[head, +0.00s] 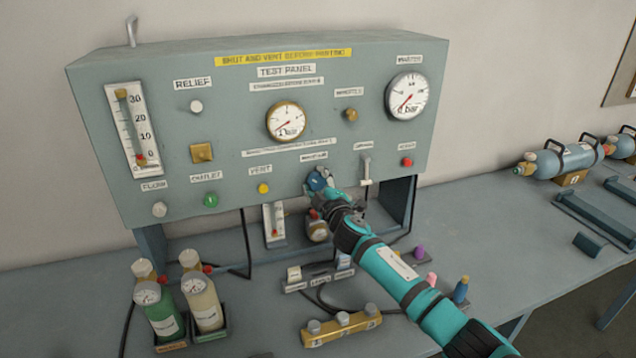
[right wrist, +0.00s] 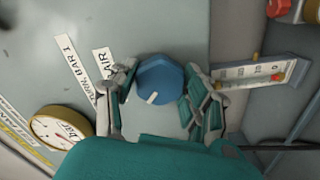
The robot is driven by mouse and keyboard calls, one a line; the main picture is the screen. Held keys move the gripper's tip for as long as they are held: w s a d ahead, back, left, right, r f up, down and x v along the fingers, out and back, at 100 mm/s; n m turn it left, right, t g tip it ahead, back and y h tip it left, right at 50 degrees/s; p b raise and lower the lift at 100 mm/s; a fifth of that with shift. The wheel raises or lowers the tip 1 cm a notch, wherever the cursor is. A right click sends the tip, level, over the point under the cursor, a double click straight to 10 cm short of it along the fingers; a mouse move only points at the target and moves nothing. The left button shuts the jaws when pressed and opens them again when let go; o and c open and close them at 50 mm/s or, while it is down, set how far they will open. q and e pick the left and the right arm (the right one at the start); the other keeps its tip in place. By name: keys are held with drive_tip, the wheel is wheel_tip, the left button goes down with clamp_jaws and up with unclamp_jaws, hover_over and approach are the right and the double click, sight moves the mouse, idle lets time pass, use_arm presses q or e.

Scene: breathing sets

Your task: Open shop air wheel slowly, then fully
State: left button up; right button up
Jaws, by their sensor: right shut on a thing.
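The blue shop air wheel (head: 317,181) is low on the test panel's face, under a partly hidden white label. My right gripper (head: 320,187) reaches it from the front right and covers much of it in the head view. In the right wrist view the blue wheel (right wrist: 158,78) sits between my two fingers, with a white mark on its face. The right gripper (right wrist: 160,90) is shut on the wheel. The round test gauge (head: 287,121) above has its red needle toward the lower left. My left gripper is not in view.
The master gauge (head: 407,95) is at the panel's upper right. A yellow vent knob (head: 263,188) and green outlet knob (head: 210,200) are left of the wheel. Two small cylinders, green (head: 164,318) and cream (head: 202,303), and a brass block (head: 341,329) stand on the bench in front.

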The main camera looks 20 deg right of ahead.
drive_tip(key=shift+f+n, duration=0.1)
drive_tip(key=shift+n, duration=1)
drive_tip(key=o, duration=1.2)
drive_tip(key=shift+c, duration=0.2)
drive_tip(key=s, duration=1.2)
drive_tip(key=shift+d, duration=0.2)
idle(0.4)
